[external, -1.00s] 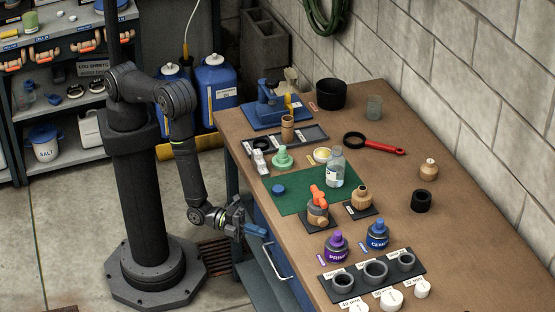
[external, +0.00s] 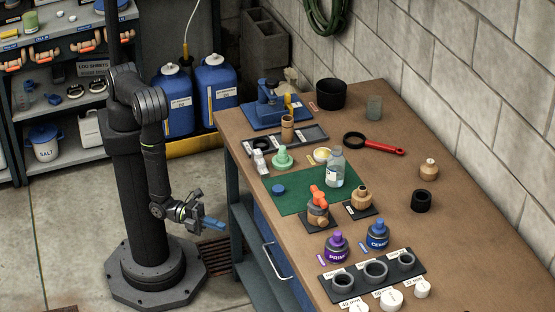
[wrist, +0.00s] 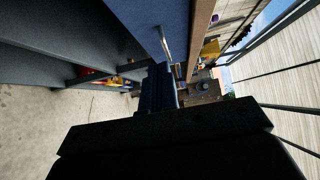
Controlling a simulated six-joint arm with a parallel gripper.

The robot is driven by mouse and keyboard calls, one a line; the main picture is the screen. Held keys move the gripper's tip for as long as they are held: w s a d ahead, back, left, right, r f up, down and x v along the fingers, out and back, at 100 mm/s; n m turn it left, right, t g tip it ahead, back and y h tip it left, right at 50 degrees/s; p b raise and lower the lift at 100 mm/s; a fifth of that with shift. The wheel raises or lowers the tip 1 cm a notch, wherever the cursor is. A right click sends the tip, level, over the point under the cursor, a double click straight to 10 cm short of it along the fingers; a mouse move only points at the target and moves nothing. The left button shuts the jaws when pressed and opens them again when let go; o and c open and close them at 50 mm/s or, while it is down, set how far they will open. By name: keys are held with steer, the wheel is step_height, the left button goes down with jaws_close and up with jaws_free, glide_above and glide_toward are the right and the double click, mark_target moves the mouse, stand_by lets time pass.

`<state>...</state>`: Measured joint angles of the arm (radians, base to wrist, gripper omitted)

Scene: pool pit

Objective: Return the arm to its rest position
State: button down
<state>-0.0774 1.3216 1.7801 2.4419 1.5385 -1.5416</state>
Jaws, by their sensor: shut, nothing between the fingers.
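My arm hangs folded down beside its column in the external view. My gripper (external: 207,222) is low, in front of the column and to the left of the workbench, apart from it. Its blue fingers are shut with nothing between them. In the wrist view the blue fingers (wrist: 162,88) point along the bench's side, and the dark gripper body fills the lower part of the picture.
The workbench (external: 460,250) stands to the right, with bottles, fittings and a green mat (external: 290,200) on it. A drawer handle (external: 270,262) sticks out on its near side. Blue jugs (external: 216,90) stand behind. The floor (external: 60,240) at left is clear.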

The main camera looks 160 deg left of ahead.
steer(key=x, duration=0.4)
steer(key=s+a+x, duration=0.1)
steer(key=x, duration=0.7)
steer(key=shift+s+a, duration=0.15)
steer(key=shift+s, duration=0.1)
steer(key=shift+a, duration=0.6)
